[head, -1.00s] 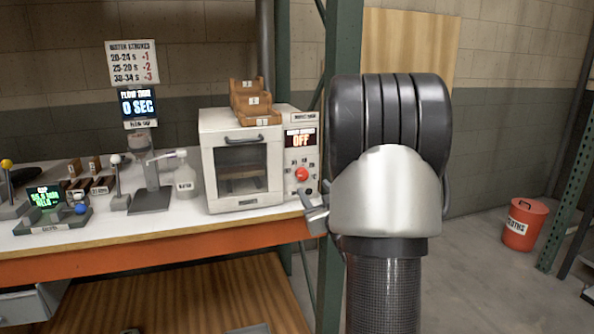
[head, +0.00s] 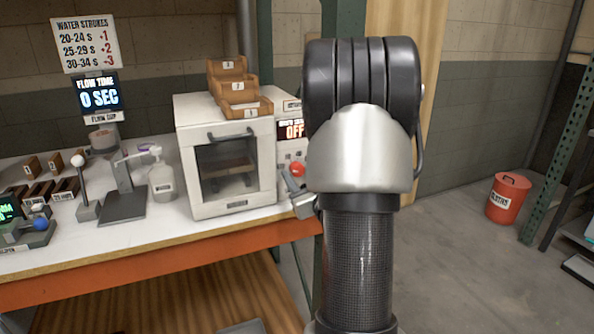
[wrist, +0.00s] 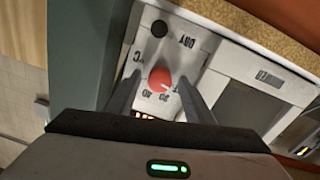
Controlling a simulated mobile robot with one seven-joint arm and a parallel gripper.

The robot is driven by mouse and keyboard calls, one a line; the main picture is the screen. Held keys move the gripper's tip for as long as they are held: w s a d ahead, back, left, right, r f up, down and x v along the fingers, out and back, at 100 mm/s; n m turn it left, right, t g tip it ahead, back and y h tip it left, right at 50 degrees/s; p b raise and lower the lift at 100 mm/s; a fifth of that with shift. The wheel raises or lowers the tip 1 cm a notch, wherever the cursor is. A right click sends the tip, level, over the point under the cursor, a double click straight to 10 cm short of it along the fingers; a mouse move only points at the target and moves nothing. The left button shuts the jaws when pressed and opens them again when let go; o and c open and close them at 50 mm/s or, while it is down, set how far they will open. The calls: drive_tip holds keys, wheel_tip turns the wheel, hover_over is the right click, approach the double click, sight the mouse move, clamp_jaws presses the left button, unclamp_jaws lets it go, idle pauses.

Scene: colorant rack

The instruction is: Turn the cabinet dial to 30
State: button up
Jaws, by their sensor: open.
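The white cabinet (head: 186,150) stands on the bench and has a glass-fronted door. Its right-hand panel carries a red dial (head: 297,169) under a display reading OFF. The dial (wrist: 160,78) also shows in the wrist view, with numbers printed around it, and a white mark at its edge. My gripper (wrist: 160,88) is open, with one finger on each side of the dial; I cannot tell whether either finger touches it. In the head view my gripper (head: 297,192) is at the panel, partly hidden by my arm, which also covers the panel's right side.
Stepped wooden trays (head: 235,90) sit on the cabinet. A pump bottle (head: 163,182), a stand (head: 122,205) and a lever (head: 84,190) are to its left on the bench. A green rack post (head: 265,40) rises behind. A red bucket (head: 507,202) stands on the floor at right.

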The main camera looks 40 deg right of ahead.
drive_tip(key=c, duration=1)
drive_tip(key=shift+c, duration=0.2)
drive_tip(key=shift+m, duration=0.4)
drive_tip(key=m, duration=0.3)
drive_tip(key=shift+r+m+b, duration=0.1)
drive_tip(key=shift+m+b, duration=0.3)
drive_tip(key=shift+m, duration=2)
drive_tip(key=shift+r, duration=0.1)
